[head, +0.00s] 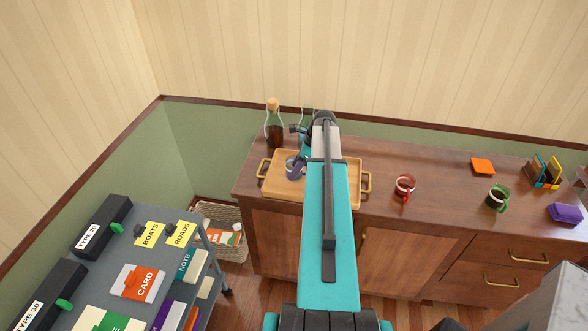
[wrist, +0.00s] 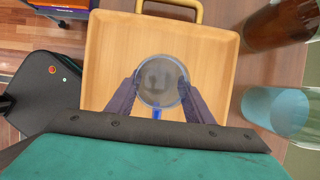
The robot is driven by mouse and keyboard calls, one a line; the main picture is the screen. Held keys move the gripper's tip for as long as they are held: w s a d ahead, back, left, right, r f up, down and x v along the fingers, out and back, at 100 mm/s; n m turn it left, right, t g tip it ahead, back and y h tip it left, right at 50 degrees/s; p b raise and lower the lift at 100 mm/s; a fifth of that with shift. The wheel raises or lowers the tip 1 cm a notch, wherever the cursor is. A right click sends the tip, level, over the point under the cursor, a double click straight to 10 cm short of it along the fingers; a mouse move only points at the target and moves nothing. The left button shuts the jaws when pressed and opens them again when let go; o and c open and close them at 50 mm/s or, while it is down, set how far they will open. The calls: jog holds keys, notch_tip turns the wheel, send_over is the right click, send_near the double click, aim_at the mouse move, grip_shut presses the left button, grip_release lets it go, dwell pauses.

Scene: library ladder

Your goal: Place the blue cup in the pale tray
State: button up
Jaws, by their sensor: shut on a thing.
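The blue cup (wrist: 159,72) sits between the two dark fingers of my gripper (wrist: 160,92), which is shut on it. Seen from above in the wrist view, it looks round, with its blue handle toward my wrist. The pale tray (wrist: 108,55) is wooden with brass handles, and the cup is inside its outline. In the head view the cup (head: 291,166) is over the left part of the tray (head: 281,192). I cannot tell whether its base touches the tray floor. My arm hides the tray's middle.
A corked brown bottle (head: 274,130) stands behind the tray. A red mug (head: 404,187) and a green mug (head: 498,198) stand farther right on the wooden cabinet. A grey cart (head: 105,258) with cards is at left.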

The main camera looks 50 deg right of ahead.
jog(key=o, duration=1.2)
jog(key=shift+o, duration=0.2)
jog(key=shift+r, duration=0.15)
jog(key=shift+b+v, duration=1.85)
jog(key=shift+v, duration=4.15)
